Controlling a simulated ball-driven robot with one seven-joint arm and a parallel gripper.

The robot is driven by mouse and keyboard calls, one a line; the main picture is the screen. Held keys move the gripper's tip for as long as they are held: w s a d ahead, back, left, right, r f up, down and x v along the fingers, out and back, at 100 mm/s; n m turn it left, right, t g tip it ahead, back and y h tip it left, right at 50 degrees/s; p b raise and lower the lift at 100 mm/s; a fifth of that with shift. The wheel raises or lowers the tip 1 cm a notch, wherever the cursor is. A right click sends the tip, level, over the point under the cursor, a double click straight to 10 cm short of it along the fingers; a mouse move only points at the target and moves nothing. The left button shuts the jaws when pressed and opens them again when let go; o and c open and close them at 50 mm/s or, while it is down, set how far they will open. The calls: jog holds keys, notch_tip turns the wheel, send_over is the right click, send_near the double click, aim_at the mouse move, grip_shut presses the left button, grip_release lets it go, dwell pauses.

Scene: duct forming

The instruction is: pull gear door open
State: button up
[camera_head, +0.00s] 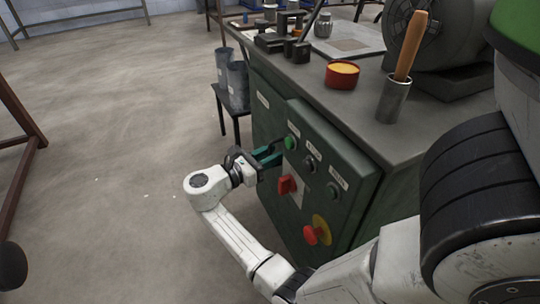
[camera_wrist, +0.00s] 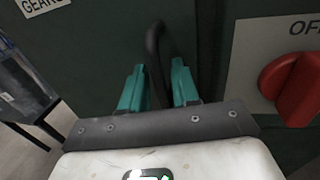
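The gear door (camera_wrist: 95,50) is a dark green panel with a white "GEARS" label at its upper left in the wrist view. In the head view the door (camera_head: 262,122) is the green cabinet face left of the control panel, and it looks shut. Its black curved handle (camera_wrist: 153,38) stands upright in the wrist view. My gripper (camera_wrist: 158,70) has teal fingers, one on each side of the handle, with narrow gaps showing. In the head view my gripper (camera_head: 268,154) is at the cabinet front, and the handle is hard to make out.
Grey containers (camera_head: 235,82) stand on a low stand (camera_head: 230,110) to the left. The floor in front is clear.

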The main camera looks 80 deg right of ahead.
grip_shut()
jog(key=shift+w+a+r, duration=0.1)
dwell(0.4)
